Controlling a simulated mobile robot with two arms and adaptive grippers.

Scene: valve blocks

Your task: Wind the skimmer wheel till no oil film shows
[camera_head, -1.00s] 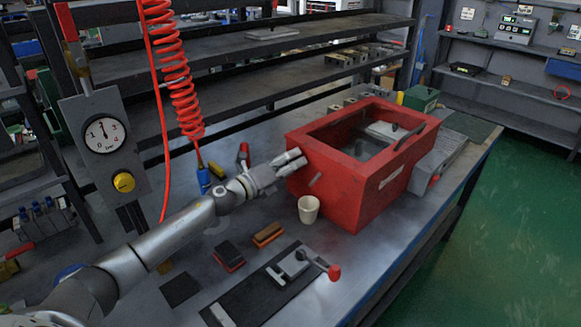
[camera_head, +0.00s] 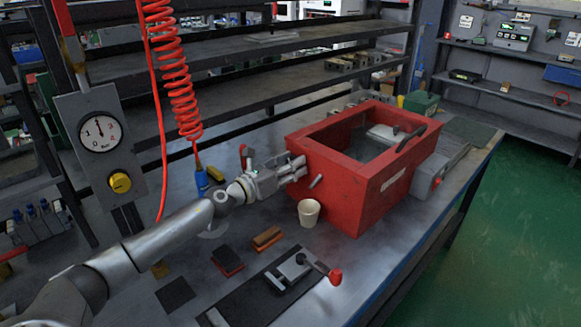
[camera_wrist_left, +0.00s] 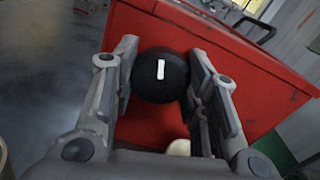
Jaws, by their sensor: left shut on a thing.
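The red skimmer tank (camera_head: 360,205) stands on the bench, open at the top. Its inside (camera_head: 350,146) looks grey and dim; I cannot tell whether an oil film shows there. In the left wrist view, a round black wheel (camera_wrist_left: 160,76) with a white mark sits against the tank's red side (camera_wrist_left: 245,85). The mark stands nearly upright in the picture. My left gripper (camera_head: 297,168) is at the tank's left side, and in the wrist view its fingers (camera_wrist_left: 162,85) are shut on the wheel, one on each side. The wheel is hidden in the head view. My right gripper is not in view.
A pale cup (camera_head: 309,213) stands close below my left gripper. A short grey spout or lever (camera_head: 315,181) sticks out of the tank beside it. A clamp with a red knob (camera_head: 334,276) and two small brushes or blocks (camera_head: 267,238) lie in front. A red coiled hose (camera_head: 178,85) hangs behind.

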